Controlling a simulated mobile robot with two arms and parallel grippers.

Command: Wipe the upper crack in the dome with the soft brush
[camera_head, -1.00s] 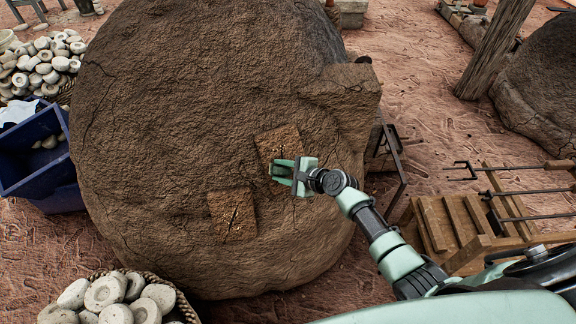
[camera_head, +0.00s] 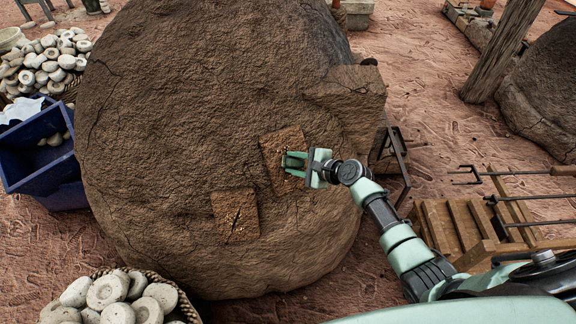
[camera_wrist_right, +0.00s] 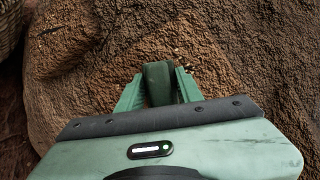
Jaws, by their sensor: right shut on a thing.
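The mud dome (camera_head: 190,110) fills the middle of the head view. On its front are two rough brown patches, an upper one (camera_head: 271,150) and a lower one (camera_head: 222,206) with a dark crack (camera_head: 237,218). My right gripper (camera_head: 289,163) is in front of the upper patch and covers much of it, so the upper crack is mostly hidden. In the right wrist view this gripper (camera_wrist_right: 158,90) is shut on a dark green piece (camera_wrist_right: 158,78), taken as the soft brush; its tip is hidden. Contact with the dome cannot be told. My left gripper is out of view.
Baskets of pale round stones stand at the front left (camera_head: 125,296) and back left (camera_head: 48,62). A blue bin (camera_head: 40,165) stands left of the dome. A wooden rack (camera_head: 462,232) with metal rods is at the right. Open ground lies behind it.

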